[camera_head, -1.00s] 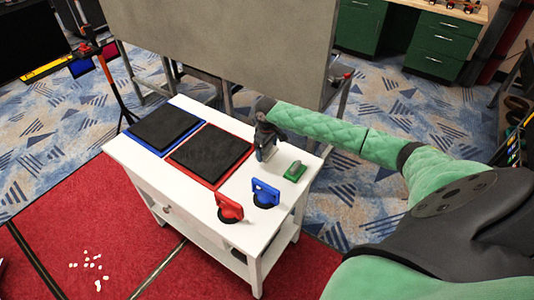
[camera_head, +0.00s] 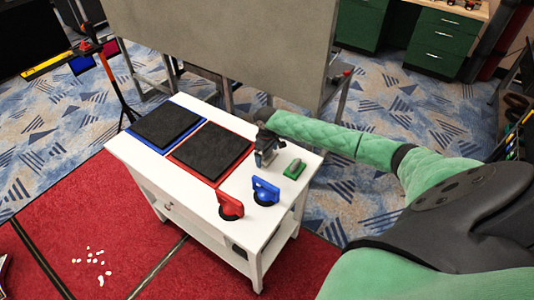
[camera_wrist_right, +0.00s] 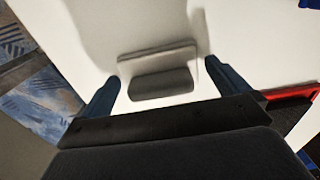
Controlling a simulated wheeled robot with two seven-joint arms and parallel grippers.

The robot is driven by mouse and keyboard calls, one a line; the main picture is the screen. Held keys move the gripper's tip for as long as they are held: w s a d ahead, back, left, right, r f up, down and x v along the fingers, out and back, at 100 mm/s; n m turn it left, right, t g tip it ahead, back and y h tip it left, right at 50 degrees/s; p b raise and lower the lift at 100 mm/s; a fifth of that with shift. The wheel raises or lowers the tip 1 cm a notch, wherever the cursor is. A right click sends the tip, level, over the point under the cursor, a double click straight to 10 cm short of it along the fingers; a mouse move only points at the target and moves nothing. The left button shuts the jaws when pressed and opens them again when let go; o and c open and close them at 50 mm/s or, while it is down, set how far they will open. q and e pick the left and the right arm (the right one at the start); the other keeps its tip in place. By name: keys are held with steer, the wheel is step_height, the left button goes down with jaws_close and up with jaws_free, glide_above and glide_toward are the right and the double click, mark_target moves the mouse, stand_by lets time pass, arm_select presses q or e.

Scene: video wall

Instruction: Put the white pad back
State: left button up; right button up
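The white pad (camera_wrist_right: 160,84), a pale block with a grey handle, sits on the white table top in the right wrist view. My right gripper (camera_wrist_right: 155,88) is open, with one finger on each side of the handle and a small gap at both sides. In the head view my right gripper (camera_head: 264,157) points down at the table's far right part and mostly hides the pad. My left gripper is not in view.
On the white table (camera_head: 200,197) a green pad (camera_head: 294,169), a blue suction cup (camera_head: 265,191) and a red suction cup (camera_head: 230,206) stand near the gripper. A blue-edged dark panel (camera_head: 167,125) and a red-edged one (camera_head: 212,149) lie to the left. A grey board (camera_head: 225,50) stands behind.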

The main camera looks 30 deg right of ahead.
steer(key=shift+r, duration=0.6)
step_height(320, 180, up, 10)
steer(key=b, duration=0.3)
steer(key=shift+f, duration=0.1)
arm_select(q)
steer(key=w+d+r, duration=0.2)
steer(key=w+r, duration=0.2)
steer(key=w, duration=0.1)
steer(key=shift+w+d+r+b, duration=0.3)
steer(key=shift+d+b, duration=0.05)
arm_select(e)
steer(key=shift+r, duration=0.65)
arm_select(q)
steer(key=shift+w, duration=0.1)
arm_select(e)
steer(key=shift+s+f, duration=0.1)
